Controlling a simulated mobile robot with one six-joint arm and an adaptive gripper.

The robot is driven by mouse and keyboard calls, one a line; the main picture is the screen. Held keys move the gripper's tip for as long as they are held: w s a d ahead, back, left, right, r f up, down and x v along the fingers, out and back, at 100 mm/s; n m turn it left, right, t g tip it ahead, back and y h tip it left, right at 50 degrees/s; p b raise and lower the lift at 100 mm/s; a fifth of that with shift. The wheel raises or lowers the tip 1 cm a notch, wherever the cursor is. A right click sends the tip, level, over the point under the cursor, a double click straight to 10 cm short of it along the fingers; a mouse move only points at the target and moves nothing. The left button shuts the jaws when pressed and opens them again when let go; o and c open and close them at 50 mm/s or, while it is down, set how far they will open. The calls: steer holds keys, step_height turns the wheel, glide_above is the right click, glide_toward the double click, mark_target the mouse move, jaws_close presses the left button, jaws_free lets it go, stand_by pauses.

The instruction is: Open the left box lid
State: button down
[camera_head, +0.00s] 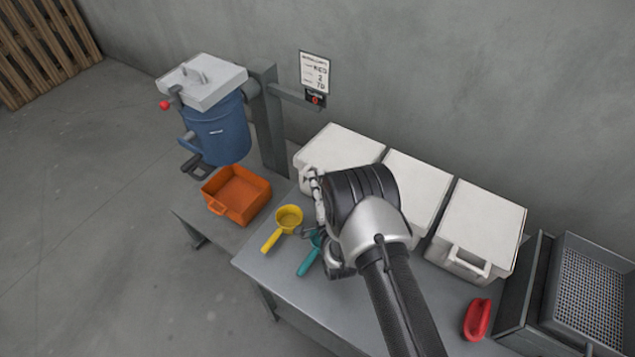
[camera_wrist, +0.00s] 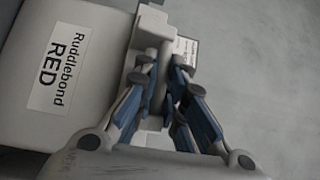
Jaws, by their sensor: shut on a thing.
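The left box (camera_head: 338,148) is the leftmost of three white lidded boxes on the grey table. Its lid looks closed, and my arm covers part of its front. My gripper (camera_head: 311,184) is at the front left of this box, at its handle. In the wrist view, my gripper (camera_wrist: 166,82) has its blue-padded fingers shut on the pale handle (camera_wrist: 153,30) of the box. A white label (camera_wrist: 58,64) reading "Ruddlebond RED" shows on the box beside the fingers. The exact finger contact is partly hidden.
Two more white boxes, middle (camera_head: 418,180) and right (camera_head: 485,222), stand to the right. A yellow scoop (camera_head: 287,220), a teal scoop (camera_head: 308,262) and a red scoop (camera_head: 478,318) lie on the table. An orange bin (camera_head: 240,190) sits below a blue hopper (camera_head: 220,130).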

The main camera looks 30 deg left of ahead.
steer(key=w+r+m+g+h+p, duration=0.15)
steer(key=w+r+p, duration=0.25)
steer(key=r, duration=0.4)
steer(key=w+r+m+g+h+p, duration=0.1)
steer(key=w+r+m+g+p, duration=0.2)
steer(key=r+p, duration=0.35)
steer(key=w+d+r+p, duration=0.1)
steer(key=w+r, duration=0.3)
steer(key=w, duration=0.4)
steer(key=w+r+p, duration=0.3)
steer(key=w+r, duration=0.2)
steer(key=w, duration=0.3)
steer(key=shift+d, duration=0.4)
steer(key=c, duration=1.8)
jaws_free()
steer(key=shift+o, duration=0.8)
steer(key=shift+f, duration=0.15)
steer(key=shift+d, duration=0.1)
